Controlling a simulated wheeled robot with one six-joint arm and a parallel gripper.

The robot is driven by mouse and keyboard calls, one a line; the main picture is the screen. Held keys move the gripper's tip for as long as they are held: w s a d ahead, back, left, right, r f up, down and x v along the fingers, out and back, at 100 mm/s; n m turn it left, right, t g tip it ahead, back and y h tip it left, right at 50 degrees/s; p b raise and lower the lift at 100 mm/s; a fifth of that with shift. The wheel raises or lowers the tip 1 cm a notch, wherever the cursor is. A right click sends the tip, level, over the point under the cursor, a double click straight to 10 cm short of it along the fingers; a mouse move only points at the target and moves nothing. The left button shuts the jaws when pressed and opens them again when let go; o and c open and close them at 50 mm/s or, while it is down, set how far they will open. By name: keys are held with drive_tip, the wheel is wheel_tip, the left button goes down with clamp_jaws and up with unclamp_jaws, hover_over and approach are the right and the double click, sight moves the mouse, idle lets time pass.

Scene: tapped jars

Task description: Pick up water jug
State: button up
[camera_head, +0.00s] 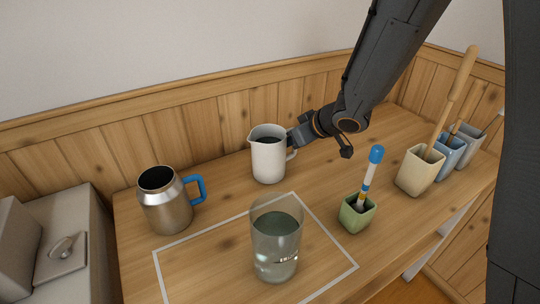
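A white jug (268,160) with a spout on its left and a handle on its right stands upright at the back of the wooden table. Its open top shows a dark inside; I cannot tell whether it holds water. My gripper (294,138) reaches in from the right and is at the upper part of the jug's handle. The fingers partly cover the handle, and I cannot tell whether they are closed on it or only beside it.
A clear glass (275,262) stands inside a white outline on the table. A steel mug (166,208) with a blue handle is left. A green pot (355,214) holds a blue-topped stick. A cream pot (417,171) and other pots stand right. A wood-panelled wall is behind.

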drive_tip(key=shift+c, duration=0.3)
clamp_jaws()
idle(1.1)
